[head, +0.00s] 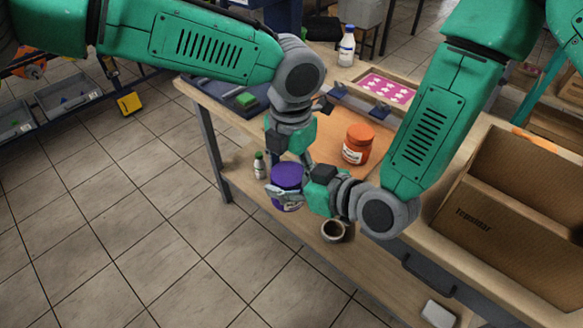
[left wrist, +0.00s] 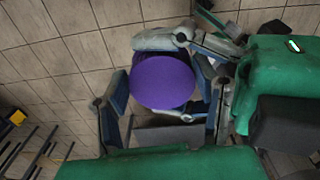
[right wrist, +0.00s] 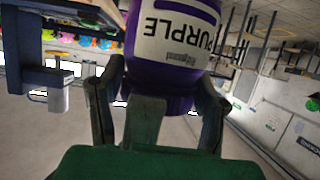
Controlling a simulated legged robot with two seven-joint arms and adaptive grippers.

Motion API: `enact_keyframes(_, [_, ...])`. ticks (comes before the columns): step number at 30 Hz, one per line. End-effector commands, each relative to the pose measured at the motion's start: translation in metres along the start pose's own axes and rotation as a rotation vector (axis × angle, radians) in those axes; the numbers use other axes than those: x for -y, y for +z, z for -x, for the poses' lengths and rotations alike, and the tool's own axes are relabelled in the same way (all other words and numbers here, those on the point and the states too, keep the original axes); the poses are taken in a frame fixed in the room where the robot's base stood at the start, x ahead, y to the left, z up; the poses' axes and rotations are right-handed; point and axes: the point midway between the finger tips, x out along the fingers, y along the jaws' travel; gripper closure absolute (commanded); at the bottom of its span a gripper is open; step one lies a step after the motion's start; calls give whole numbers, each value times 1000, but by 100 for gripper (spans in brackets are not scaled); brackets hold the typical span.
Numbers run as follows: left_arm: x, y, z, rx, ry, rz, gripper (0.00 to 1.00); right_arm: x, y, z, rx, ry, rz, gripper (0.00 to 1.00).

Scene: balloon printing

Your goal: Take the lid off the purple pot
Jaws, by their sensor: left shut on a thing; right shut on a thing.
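The purple pot (head: 291,206) is held up in front of the table, with its purple lid (head: 287,173) on top. My right gripper (head: 283,192) is shut around the pot from the right. The right wrist view shows the pot's white PURPLE label (right wrist: 180,32) upside down between the fingers (right wrist: 157,105). My left gripper (head: 290,163) comes down from above and is shut on the lid. The left wrist view shows the round lid top (left wrist: 163,80) between my left fingers (left wrist: 160,95). Any gap between lid and pot is hidden.
An orange-lidded pot (head: 357,145) stands on the table (head: 335,120) behind my grippers. A pink-dotted tray (head: 388,88) and white bottle (head: 346,48) are farther back. A small bottle (head: 259,166) and dark-filled cup (head: 334,231) are on the lower shelf. A cardboard box (head: 485,222) stands right.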

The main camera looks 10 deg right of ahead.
Motion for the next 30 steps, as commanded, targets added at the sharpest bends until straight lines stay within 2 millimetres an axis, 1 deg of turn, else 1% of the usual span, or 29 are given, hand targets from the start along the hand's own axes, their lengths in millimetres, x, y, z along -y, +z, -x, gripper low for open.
enact_keyframes(3, [2,0,0,1,-6,78,79,0,-1,-1,-4,1,-2,100])
enact_keyframes(11, [2,0,0,1,-9,84,79,0,-2,-1,-4,0,-2,100])
enact_keyframes(12, [2,0,0,1,-9,84,34,0,-2,-1,-4,0,-2,100])
enact_keyframes(13, [2,0,0,1,-9,84,24,1,-2,-1,-4,0,-2,100])
enact_keyframes(23, [1,1,2,3,-7,84,24,1,0,0,-2,-3,-2,100])
enact_keyframes(26, [0,2,11,5,-6,85,24,1,0,0,0,-3,-2,100])
enact_keyframes(30, [0,2,31,9,-5,85,24,2,0,0,1,-4,-2,100])
